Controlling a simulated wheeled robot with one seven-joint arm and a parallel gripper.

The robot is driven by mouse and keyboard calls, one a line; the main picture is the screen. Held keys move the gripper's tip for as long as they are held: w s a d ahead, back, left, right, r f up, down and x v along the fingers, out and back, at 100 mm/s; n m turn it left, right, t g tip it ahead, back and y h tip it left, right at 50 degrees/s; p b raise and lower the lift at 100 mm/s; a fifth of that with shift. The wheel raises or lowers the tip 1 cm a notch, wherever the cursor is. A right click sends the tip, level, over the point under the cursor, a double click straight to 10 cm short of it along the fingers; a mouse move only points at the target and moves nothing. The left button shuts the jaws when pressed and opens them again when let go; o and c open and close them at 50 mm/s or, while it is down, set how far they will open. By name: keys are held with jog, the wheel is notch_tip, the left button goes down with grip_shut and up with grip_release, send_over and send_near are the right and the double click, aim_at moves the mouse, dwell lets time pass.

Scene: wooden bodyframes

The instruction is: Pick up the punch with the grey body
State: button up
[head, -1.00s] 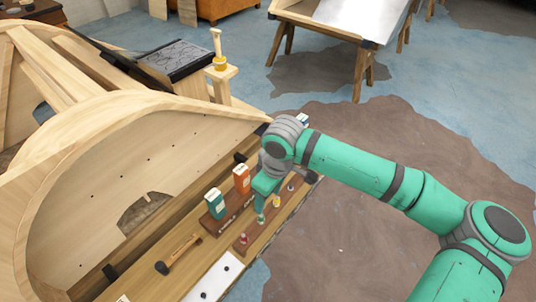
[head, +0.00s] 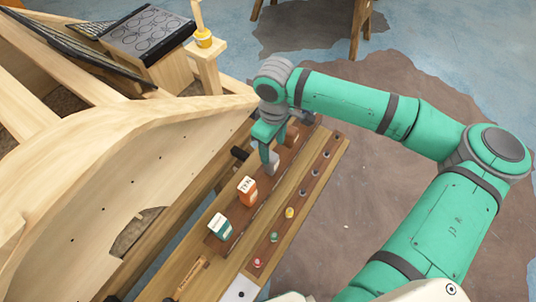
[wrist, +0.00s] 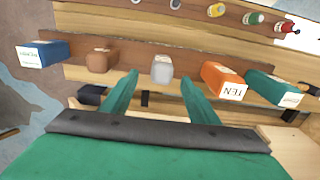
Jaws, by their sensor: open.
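The grey-bodied punch (wrist: 162,69) stands in the wooden rack, in the middle of a row of coloured punches. In the wrist view it appears between my two green fingers, beyond their tips. My gripper (wrist: 159,80) is open, with one finger to each side of the punch in the picture, and holds nothing. In the head view my gripper (head: 267,143) is over the rack and partly covers the grey punch (head: 272,164). I cannot tell the exact gap between fingers and punch.
The orange punch (wrist: 224,80) stands on one side and the brown punch (wrist: 101,60) on the other. The teal punch (wrist: 275,87) and blue punch (wrist: 42,54) are farther out. A rail of small coloured-handled tools (head: 289,212) runs alongside. The curved wooden frame (head: 110,190) is at left.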

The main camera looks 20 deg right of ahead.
aim_at(272, 154)
notch_tip(272, 154, down, 4)
jog(key=shift+r, duration=0.2)
jog(key=shift+w+f, duration=0.2)
jog(key=shift+f, duration=0.25)
jog(key=f, duration=0.5)
jog(key=shift+s+a, duration=0.2)
jog(key=shift+a, duration=0.15)
jog(key=shift+d+r, duration=0.1)
jog(key=c, duration=1.4)
